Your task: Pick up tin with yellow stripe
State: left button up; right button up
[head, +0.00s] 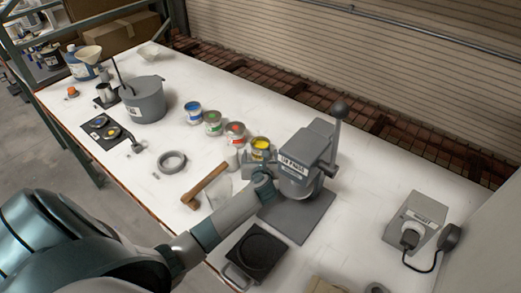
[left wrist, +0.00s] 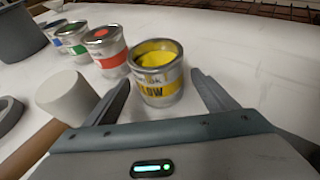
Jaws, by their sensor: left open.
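The tin with the yellow stripe (head: 260,147) stands upright on the white table, at the right end of a row of tins. In the left wrist view the yellow tin (left wrist: 158,73) is open, shows yellow inside and has a yellow band. My left gripper (head: 250,160) is close to this tin in the head view. In the left wrist view its open fingers (left wrist: 160,88) stand to the left and right of the tin, with gaps on both sides. The tin's lower back is hidden. My right gripper is not in view.
A red-striped tin (left wrist: 108,50), a green one (head: 212,124) and a blue one (head: 193,112) stand left of the yellow tin. A mallet (head: 205,186) lies near my left arm. A grey lever press (head: 304,160) stands close on the right. A grey pot (head: 145,100) is farther left.

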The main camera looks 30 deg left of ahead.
aim_at(261, 151)
pick_arm(q)
jog(key=shift+w+a+f, duration=0.1)
jog(key=shift+w, duration=0.05)
dwell(0.3)
jog(key=c, duration=1.3)
jog(key=shift+r, duration=0.25)
jog(key=shift+r+b, duration=0.7)
jog(key=shift+r, duration=0.85)
jog(key=s+d+b, duration=0.1)
jog(key=s+d, duration=0.1)
jog(key=s, duration=0.1)
jog(key=s+d+b, duration=0.1)
jog(key=s+d, duration=0.2)
jog(key=s, duration=0.1)
jog(key=s+d+b, duration=0.1)
jog(key=s+d, duration=0.1)
jog(key=s, duration=0.1)
jog(key=shift+s+d+b, duration=0.3)
jog(key=shift+s+b, duration=0.1)
jog(key=shift+s+d+b, duration=0.3)
jog(key=shift+s+d, duration=0.35)
jog(key=shift+s, duration=0.3)
jog(key=shift+s+d+b, duration=0.25)
jog(key=shift+s+d, duration=0.4)
jog(key=shift+s, duration=0.3)
